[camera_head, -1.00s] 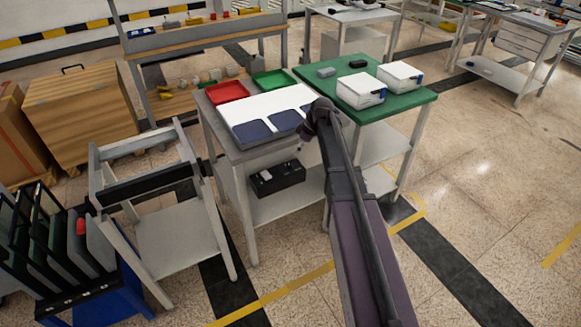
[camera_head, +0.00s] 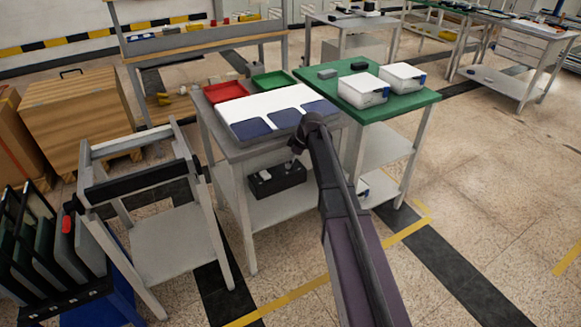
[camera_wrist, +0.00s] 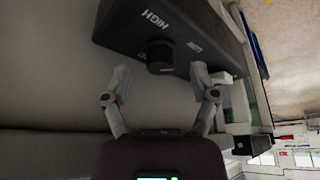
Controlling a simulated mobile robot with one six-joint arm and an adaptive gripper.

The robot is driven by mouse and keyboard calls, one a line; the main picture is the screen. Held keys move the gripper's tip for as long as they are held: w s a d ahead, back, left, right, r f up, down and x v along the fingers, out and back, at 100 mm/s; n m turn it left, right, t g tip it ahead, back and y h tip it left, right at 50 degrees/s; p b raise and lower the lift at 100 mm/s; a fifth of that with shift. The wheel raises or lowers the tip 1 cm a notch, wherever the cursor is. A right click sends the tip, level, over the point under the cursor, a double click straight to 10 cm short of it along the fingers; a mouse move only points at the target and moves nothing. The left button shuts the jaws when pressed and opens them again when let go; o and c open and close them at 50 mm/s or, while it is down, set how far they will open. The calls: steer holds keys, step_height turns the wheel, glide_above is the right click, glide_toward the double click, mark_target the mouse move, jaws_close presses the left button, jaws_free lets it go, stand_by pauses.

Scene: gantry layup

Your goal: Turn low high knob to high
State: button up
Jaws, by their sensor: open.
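The control box (camera_head: 278,180) is black and sits on the lower shelf of the grey table. In the wrist view its dark face (camera_wrist: 115,30) fills the top, with the word HIGH and a second, partly blurred label. The round black knob (camera_wrist: 160,54) sticks out between the labels. Its pointer direction cannot be made out. My gripper (camera_wrist: 159,95) is open and empty, its two fingers spread wide either side of the knob's line, apart from it. In the head view my gripper (camera_head: 296,150) is small and dark, beside the table edge above the box.
The grey table (camera_head: 232,150) above carries a white panel with blue pads, a red tray (camera_head: 226,91) and a green tray (camera_head: 272,81). A green-topped table (camera_head: 400,101) with white boxes stands at right. A grey frame cart (camera_head: 175,235) stands at left. The floor in front is partly open.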

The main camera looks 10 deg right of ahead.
steer(key=shift+w+a+f+b, duration=0.1)
steer(key=shift+a+f+b, duration=0.1)
steer(key=shift+f+b, duration=0.25)
steer(key=shift+f, duration=0.1)
jaws_close()
